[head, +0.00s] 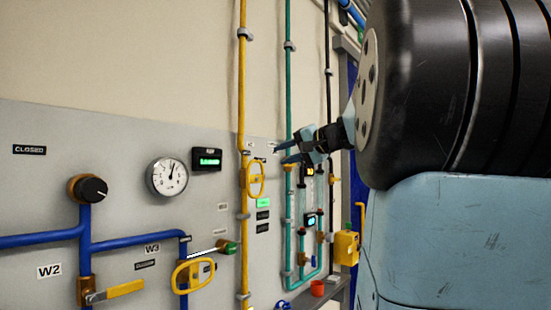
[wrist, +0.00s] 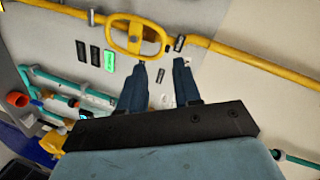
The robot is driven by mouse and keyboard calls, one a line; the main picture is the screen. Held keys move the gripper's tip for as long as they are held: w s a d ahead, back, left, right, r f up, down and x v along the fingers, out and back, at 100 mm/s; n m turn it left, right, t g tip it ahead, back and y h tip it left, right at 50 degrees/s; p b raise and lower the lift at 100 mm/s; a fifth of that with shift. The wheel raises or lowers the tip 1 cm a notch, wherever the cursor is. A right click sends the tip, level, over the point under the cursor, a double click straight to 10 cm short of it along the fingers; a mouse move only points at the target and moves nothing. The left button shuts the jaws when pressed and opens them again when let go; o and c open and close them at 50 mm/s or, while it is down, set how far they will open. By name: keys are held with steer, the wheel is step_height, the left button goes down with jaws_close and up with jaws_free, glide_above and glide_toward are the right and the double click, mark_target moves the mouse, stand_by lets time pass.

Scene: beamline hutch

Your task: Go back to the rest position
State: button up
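My gripper (head: 287,154) reaches toward the grey valve panel (head: 120,125) in the head view. Its two blue-grey fingers stand apart with nothing between them. In the wrist view my gripper (wrist: 158,80) also shows its fingers spread, with the panel behind the gap. A yellow oval handle (head: 256,179) on the vertical yellow pipe is close to the fingertips. The same handle shows in the wrist view (wrist: 112,36), above the left finger and apart from it. The large black joint and pale blue link at the right of the head view are mine.
A gauge (head: 167,176), a green display (head: 207,160) and a black knob (head: 93,189) on blue pipes sit on the panel. A yellow lever (head: 125,290) and another yellow oval handle (head: 193,275) stand out low. Green pipes (head: 289,90) and a yellow box (head: 346,248) lie beyond my gripper.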

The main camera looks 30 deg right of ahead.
steer(key=shift+s+d, duration=0.15)
steer(key=shift+s, duration=0.25)
steer(key=s+a+f+n+g+h, duration=0.1)
steer(key=s+a+f+n+g, duration=0.2)
steer(key=a+f, duration=0.35)
steer(key=s+a+f+n+g, duration=0.1)
steer(key=s+a+f+g, duration=0.1)
steer(key=s+a+f, duration=0.5)
steer(key=s+a+f+n+g+h, duration=0.1)
steer(key=s+a+f+n+g, duration=0.15)
steer(key=a+f, duration=0.45)
steer(key=s+f+n+g+h, duration=0.1)
steer(key=s+f+n+h, duration=0.1)
steer(key=s+f, duration=0.4)
step_height(320, 180, down, 6)
steer(key=shift+s+r+h, duration=0.25)
steer(key=shift+s+h, duration=0.1)
steer(key=shift+h, duration=0.35)
steer(key=shift+d+n+g, duration=0.1)
steer(key=shift+n+g, duration=0.15)
